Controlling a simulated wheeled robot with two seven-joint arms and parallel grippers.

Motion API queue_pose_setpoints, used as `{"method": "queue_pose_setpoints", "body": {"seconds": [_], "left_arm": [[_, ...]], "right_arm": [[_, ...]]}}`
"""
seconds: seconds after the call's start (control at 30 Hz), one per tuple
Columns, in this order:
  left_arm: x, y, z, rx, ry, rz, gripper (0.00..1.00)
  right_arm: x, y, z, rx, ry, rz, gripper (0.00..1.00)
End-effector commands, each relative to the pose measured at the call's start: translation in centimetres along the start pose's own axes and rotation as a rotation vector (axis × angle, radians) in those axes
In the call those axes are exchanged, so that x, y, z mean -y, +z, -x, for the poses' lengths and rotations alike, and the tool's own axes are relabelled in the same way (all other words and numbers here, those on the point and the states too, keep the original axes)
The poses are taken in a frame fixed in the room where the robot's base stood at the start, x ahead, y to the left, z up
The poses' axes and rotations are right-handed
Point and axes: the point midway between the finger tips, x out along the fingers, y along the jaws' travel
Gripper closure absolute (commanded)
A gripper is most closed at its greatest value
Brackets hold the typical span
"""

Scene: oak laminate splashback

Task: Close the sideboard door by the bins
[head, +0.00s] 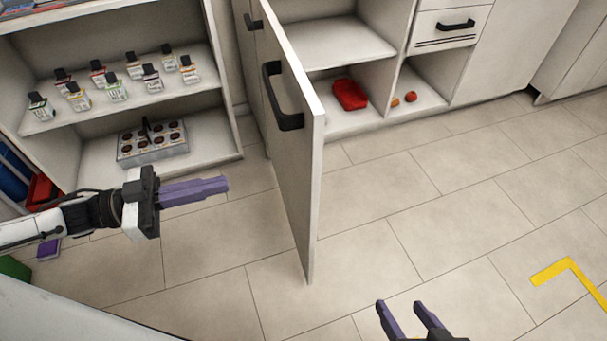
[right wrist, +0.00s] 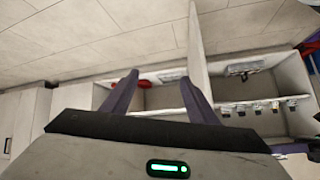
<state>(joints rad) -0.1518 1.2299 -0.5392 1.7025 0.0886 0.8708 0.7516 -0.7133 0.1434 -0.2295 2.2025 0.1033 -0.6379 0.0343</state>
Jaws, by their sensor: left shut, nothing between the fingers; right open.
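The sideboard door (head: 310,190) stands wide open in the head view, its edge swung out over the floor. Its black bar handle (head: 283,100) is on the face toward the left. The sideboard (head: 395,120) behind it shows an open interior with shelves. My left gripper (head: 226,186) is shut and empty, left of the door and apart from it. My right gripper (head: 402,304) is open and empty, low in the picture to the right of the door. In the right wrist view the door (right wrist: 197,50) shows beyond the open fingers (right wrist: 158,76), with a gap visible.
An open shelf (head: 125,115) with several small bottles and a tray (head: 152,145) stands at left. Blue (head: 12,178) and red (head: 42,190) containers are at the left edge. A red item (head: 350,95) lies inside the sideboard. Floor right of the door is clear, with yellow tape (head: 568,268).

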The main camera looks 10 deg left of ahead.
Motion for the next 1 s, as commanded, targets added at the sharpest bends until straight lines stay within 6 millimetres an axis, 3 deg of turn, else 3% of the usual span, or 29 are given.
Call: {"method": "queue_pose_setpoints", "body": {"seconds": [0.17, 0.5, 0.7, 1.0], "left_arm": [[-0.1, -0.1, -1.7, -0.006, 0.009, -0.001, 1.00], [-0.1, -0.1, -9.0, -0.008, 0.011, -0.003, 1.00], [-0.1, -0.1, -12.3, -0.005, 0.010, -0.002, 1.00], [-0.2, -0.1, -14.0, -0.002, 0.008, 0.001, 1.00]], "right_arm": [[0.1, 0.1, -0.5, 0.010, -0.008, 0.004, 0.46], [0.7, 0.6, -1.8, 0.056, -0.037, 0.024, 0.46], [1.0, 0.8, -2.3, 0.080, -0.051, 0.036, 0.46], [1.2, 0.9, -2.5, 0.096, -0.060, 0.043, 0.46]]}}
